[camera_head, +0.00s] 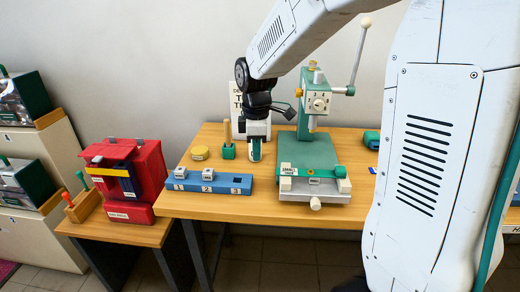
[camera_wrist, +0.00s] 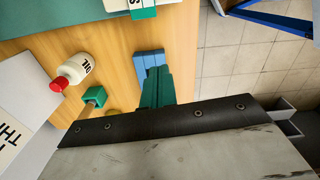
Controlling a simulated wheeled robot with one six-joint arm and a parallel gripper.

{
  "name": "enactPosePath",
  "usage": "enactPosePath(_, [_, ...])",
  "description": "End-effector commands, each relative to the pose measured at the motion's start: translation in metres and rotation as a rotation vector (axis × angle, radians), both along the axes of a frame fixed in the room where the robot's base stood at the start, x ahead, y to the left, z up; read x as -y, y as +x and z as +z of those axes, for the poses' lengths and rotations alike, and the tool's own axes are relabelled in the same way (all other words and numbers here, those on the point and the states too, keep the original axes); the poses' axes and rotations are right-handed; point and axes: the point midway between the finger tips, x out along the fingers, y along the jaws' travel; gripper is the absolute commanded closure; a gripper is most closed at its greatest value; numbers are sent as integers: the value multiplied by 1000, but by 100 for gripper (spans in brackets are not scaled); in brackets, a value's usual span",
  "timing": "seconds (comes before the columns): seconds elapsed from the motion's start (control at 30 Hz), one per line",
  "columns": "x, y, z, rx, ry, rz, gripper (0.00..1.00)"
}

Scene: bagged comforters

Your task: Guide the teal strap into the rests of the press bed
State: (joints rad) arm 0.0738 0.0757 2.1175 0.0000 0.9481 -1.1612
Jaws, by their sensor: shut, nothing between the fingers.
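The green press (camera_head: 312,150) stands on the wooden table, its lever raised at the right. At the front of its bed (camera_head: 318,186) are white blocks and a label. A small teal piece (camera_head: 286,167) shows beside that label and may be the strap; the wrist view also shows a teal piece (camera_wrist: 143,12) by a white label. I cannot tell whether it lies in the rests. My gripper (camera_head: 256,155) points down left of the press, apart from it. Its teal fingers (camera_wrist: 156,86) are shut and empty.
A blue numbered block (camera_head: 208,182) lies at the table's front left. A green holder (camera_head: 228,152), a yellow round item (camera_head: 200,153) and an oil bottle (camera_wrist: 75,68) stand nearby. A white sign (camera_head: 236,100) is behind. A red box (camera_head: 135,172) stands on the lower left table.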

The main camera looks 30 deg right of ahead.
Motion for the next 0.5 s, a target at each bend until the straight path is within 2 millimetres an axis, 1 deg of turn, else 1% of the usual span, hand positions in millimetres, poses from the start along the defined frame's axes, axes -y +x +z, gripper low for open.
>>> enactPosePath(0.03, [0,-1,-12,-5,1,0,100])
enactPosePath(0.1, [-1,-1,-28,-5,1,0,100])
enactPosePath(0.3, [-1,-1,-70,-5,1,0,100])
enactPosePath(0.33, [1,-2,-72,-3,1,-2,100])
enactPosePath(0.4, [15,-8,-69,1,0,-6,100])
enactPosePath(0.5, [25,-14,-69,0,0,-5,100])
